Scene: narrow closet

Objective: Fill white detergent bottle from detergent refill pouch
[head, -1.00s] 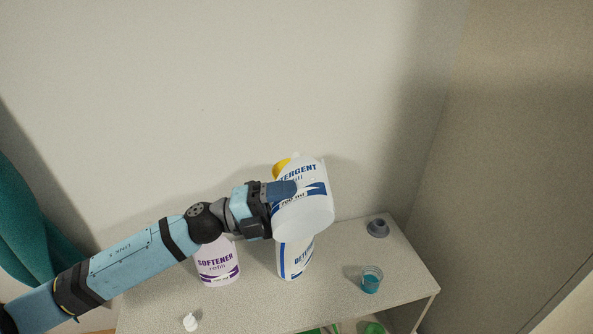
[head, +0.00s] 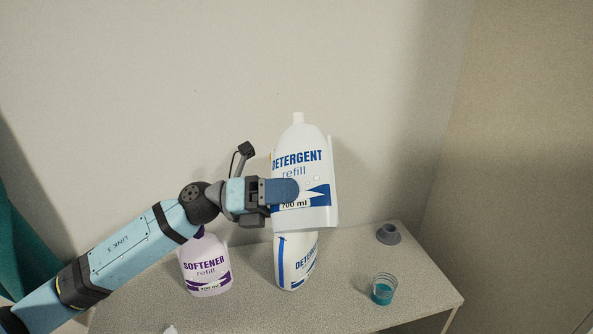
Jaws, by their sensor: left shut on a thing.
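My left gripper (head: 280,190) is shut on the detergent refill pouch (head: 300,160), a white pouch with blue lettering. The pouch is nearly upright in the air, with its spout at the top. The white detergent bottle (head: 296,262) stands on the shelf top below and behind the pouch. The pouch hides the bottle's upper part and mouth, so I cannot tell whether it is open. A sliver of yellow shows at the pouch's left edge. My right gripper is not in view.
A cup with blue-green liquid (head: 383,289) and a grey cap (head: 388,234) stand on the right. Walls close in behind and at the right.

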